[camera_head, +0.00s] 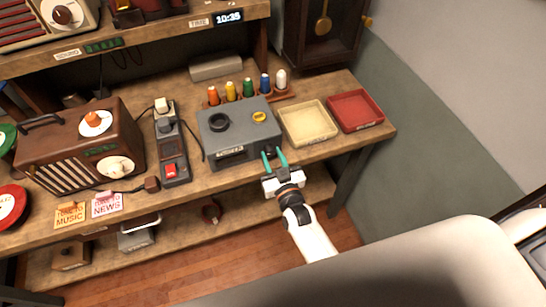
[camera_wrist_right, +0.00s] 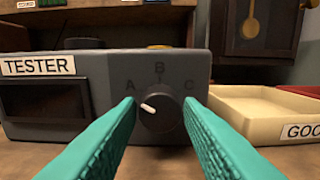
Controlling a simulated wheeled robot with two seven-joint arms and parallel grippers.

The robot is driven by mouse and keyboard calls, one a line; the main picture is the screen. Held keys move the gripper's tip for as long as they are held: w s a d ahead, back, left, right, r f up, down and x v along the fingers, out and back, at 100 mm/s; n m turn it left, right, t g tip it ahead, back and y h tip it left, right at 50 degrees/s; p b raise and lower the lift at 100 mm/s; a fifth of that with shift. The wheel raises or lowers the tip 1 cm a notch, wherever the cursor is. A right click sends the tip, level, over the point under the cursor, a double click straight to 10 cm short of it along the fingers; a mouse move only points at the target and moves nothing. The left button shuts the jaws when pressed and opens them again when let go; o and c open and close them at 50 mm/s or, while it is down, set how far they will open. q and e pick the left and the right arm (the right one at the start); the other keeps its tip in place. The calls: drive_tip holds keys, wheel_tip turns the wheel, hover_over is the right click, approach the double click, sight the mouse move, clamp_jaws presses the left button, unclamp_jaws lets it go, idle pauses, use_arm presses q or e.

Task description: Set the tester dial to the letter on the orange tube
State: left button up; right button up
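The grey tester (camera_head: 226,141) stands on the workbench. Its dial (camera_wrist_right: 160,120) is on the front face, with letters A, B and C around it. The dial's white mark points up and left, toward A. The orange tube (camera_head: 213,97) stands at the left end of a row behind the tester; I cannot read a letter on it. My right gripper (camera_head: 274,158) is open in front of the tester, its teal fingers either side of the dial in the right wrist view. I cannot tell whether they touch it. My left gripper is not in view.
Yellow (camera_head: 231,92), green (camera_head: 248,88), blue (camera_head: 265,84) and white (camera_head: 281,80) tubes stand beside the orange one. A cream tray (camera_head: 308,140) and a red tray (camera_head: 357,126) lie right of the tester. A grey device with a red switch (camera_head: 171,170) and a brown radio (camera_head: 60,150) stand left.

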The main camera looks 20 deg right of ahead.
drive_tip(key=c, duration=0.5)
drive_tip(key=shift+c, duration=0.2)
drive_tip(key=shift+m, duration=0.3)
drive_tip(key=m, duration=0.5)
drive_tip(key=m+b, duration=0.1)
drive_tip(key=m, duration=0.5)
idle(0.3)
drive_tip(key=o, duration=1)
